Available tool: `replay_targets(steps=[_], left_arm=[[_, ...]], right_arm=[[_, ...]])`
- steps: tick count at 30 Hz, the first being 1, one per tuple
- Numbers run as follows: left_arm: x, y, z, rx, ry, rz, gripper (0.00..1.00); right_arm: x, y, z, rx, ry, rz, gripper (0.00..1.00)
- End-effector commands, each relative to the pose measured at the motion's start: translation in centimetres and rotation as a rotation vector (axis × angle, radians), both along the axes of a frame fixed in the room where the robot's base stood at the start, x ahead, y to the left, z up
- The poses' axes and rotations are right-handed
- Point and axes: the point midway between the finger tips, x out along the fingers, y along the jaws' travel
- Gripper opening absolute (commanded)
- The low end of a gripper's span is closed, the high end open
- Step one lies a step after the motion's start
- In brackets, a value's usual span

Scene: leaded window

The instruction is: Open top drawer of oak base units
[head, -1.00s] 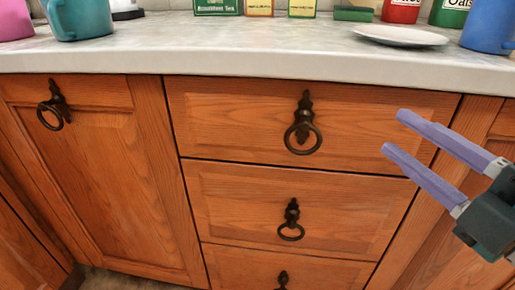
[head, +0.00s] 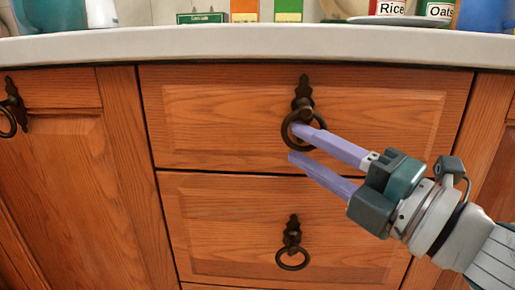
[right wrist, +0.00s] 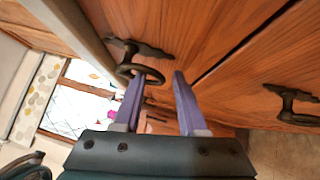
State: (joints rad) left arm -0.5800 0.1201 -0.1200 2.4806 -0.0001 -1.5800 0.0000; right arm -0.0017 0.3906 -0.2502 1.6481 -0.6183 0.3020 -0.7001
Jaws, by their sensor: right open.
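The top drawer (head: 215,122) of the oak base unit is closed, its front flush with the unit. Its dark ring handle (head: 303,92) hangs from an ornate backplate. My right gripper (head: 293,143) is at the ring, with its two purple fingers apart. The upper fingertip overlaps the ring's opening and the lower one is just below the ring. In the right wrist view the ring (right wrist: 150,70) lies by the left fingertip of the gripper (right wrist: 158,75). I cannot tell whether that finger passes through the ring. My left gripper is not in view.
A second drawer (head: 215,235) with its own ring handle (head: 292,258) is below. A cupboard door (head: 60,190) is on the left. The pale countertop (head: 250,44) overhangs above, with mugs, boxes, a plate and canisters on it.

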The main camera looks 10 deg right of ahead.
Motion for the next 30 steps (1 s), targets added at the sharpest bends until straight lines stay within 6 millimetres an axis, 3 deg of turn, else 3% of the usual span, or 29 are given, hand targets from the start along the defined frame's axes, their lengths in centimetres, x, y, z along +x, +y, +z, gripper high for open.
replay_targets(steps=[12, 23, 30], left_arm=[[-0.01, 0.0, -0.17, 0.0, 0.0, 0.0, 0.5], [-0.02, 0.0, -0.18, 0.0, 0.0, 0.0, 0.5], [-0.02, 0.0, -0.2, 0.0, 0.001, 0.0, 0.5]], right_arm=[[0.96, 0.55, 0.16, 0.0, 0.001, 0.0, 0.41], [0.94, 0.52, 0.15, 0.0, 0.001, 0.0, 0.02], [0.94, 0.52, 0.15, 0.0, 0.001, 0.0, 0.0]])
